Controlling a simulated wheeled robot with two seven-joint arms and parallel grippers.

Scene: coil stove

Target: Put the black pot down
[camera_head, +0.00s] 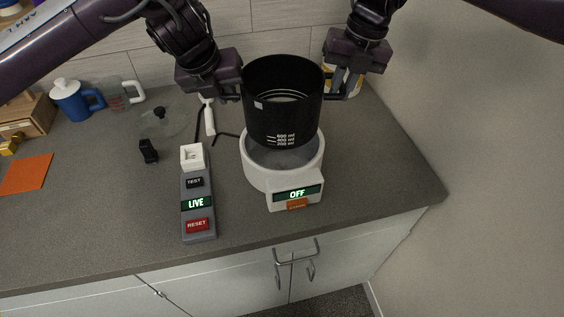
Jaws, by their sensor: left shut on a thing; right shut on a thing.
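The black pot (272,115) is upright, with white volume marks on its side. It overlaps the round white coil stove (262,180) in the head view, and part of the stove's dark top shows below it. I cannot tell for certain whether the pot's base touches the stove. The stove's display (297,193) reads OFF. My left gripper (236,92) is shut on the pot's left handle. My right gripper (338,92) is shut on the pot's right handle (329,96).
A grey outlet box (197,203) showing LIVE stands left of the stove. A glass lid (165,122), a black plug-like piece (148,150), a blue pitcher (72,101) and an orange mat (27,174) lie further left. A wall bounds the right. Counter right of the stove is clear.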

